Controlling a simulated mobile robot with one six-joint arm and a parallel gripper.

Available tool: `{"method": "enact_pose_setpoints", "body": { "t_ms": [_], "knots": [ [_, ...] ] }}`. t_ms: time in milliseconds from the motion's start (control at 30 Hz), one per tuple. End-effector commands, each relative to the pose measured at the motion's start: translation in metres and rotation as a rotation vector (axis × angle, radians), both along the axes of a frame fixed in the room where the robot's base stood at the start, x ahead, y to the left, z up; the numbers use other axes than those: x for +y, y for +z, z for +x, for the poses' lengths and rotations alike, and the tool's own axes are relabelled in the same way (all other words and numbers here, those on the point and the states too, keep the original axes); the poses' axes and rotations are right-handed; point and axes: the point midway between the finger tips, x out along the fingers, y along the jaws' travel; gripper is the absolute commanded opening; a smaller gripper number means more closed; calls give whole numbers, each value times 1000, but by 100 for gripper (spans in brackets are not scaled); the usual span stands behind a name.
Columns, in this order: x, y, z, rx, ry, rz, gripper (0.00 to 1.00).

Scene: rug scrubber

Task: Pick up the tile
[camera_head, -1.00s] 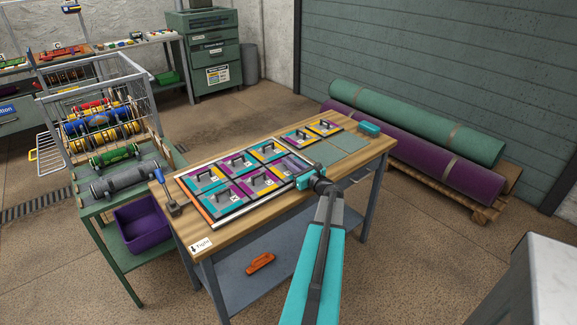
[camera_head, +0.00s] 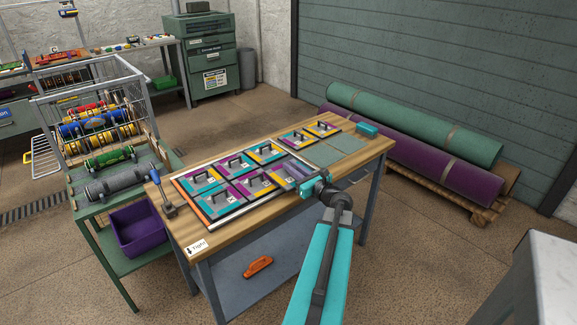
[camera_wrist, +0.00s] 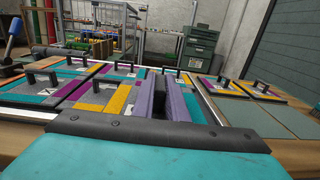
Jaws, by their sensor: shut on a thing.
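The tiles lie in a framed panel (camera_head: 215,224) on the wooden bench, in teal, purple, orange and grey patches, each with a dark handle. My gripper (camera_head: 294,175) is at the panel's right end, over the tile in the near right corner. In the wrist view its two purple fingers (camera_wrist: 166,102) are shut on that tile's dark handle. The gripped tile (camera_wrist: 122,102) shows only in part, as my gripper covers much of it. I cannot tell whether it is clear of the panel.
Two loose tiles (camera_head: 308,133) lie at the bench's far side, beside bare grey-green squares (camera_head: 338,150). A blue-handled tool (camera_head: 167,205) stands at the left edge. Rolled rugs (camera_head: 415,125) lie behind.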

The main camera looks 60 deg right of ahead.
Motion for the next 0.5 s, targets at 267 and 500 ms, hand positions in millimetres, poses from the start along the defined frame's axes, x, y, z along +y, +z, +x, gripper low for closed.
{"method": "enact_pose_setpoints", "body": {
  "t_ms": [267, 500],
  "knots": [
    [26, 3, -23, -1, 0, 0, 0],
    [39, 8, -34, -1, 1, 2, 0]
  ]
}}
